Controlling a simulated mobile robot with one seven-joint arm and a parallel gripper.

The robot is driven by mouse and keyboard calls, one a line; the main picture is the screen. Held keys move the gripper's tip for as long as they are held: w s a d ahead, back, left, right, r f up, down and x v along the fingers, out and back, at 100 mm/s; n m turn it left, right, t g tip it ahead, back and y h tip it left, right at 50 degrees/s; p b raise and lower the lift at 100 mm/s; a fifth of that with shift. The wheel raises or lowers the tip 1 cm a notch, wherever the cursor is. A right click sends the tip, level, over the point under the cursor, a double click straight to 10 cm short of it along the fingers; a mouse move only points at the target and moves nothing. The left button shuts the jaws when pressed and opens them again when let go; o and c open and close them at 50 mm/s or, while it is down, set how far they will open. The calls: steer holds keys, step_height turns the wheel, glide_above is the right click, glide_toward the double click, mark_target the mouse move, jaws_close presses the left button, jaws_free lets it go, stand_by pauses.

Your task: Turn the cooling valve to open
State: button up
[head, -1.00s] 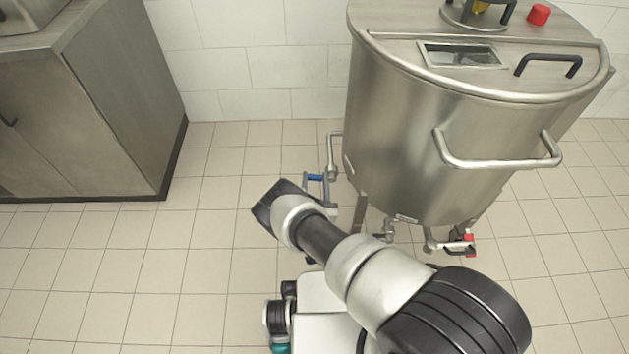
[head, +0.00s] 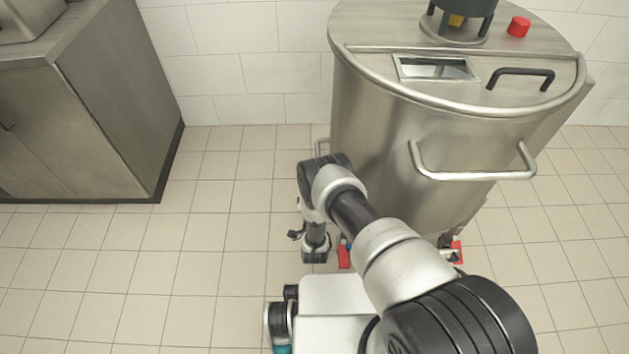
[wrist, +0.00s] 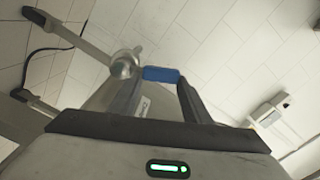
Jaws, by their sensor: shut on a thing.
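In the wrist view, my gripper (wrist: 162,80) has its two dark fingers closed against the sides of a small blue handle (wrist: 162,74). The blue handle sits beside a metal valve body (wrist: 124,66) on a pipe. In the head view, my wrist hangs low at the left side of the steel tank (head: 400,150). A small blue piece (head: 347,242) and a red piece (head: 344,257) show beside my arm there; my arm hides most of the valve area. The valve's exact position cannot be told.
A grey cabinet (head: 90,110) stands at the left against the tiled wall. The tank has a front handle (head: 470,175), and a red-handled fitting (head: 457,251) shows low beneath it. The tiled floor (head: 180,260) between cabinet and tank is clear.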

steer(key=d+m, duration=0.1)
steer(key=m, duration=0.1)
steer(key=d+m, duration=0.2)
steer(key=m, duration=0.1)
steer(key=shift+r+m, duration=0.15)
steer(key=shift+m, duration=0.15)
stand_by(0.4)
steer(key=o, duration=1.2)
steer(key=shift+s+b, duration=0.1)
steer(key=shift+b, duration=0.2)
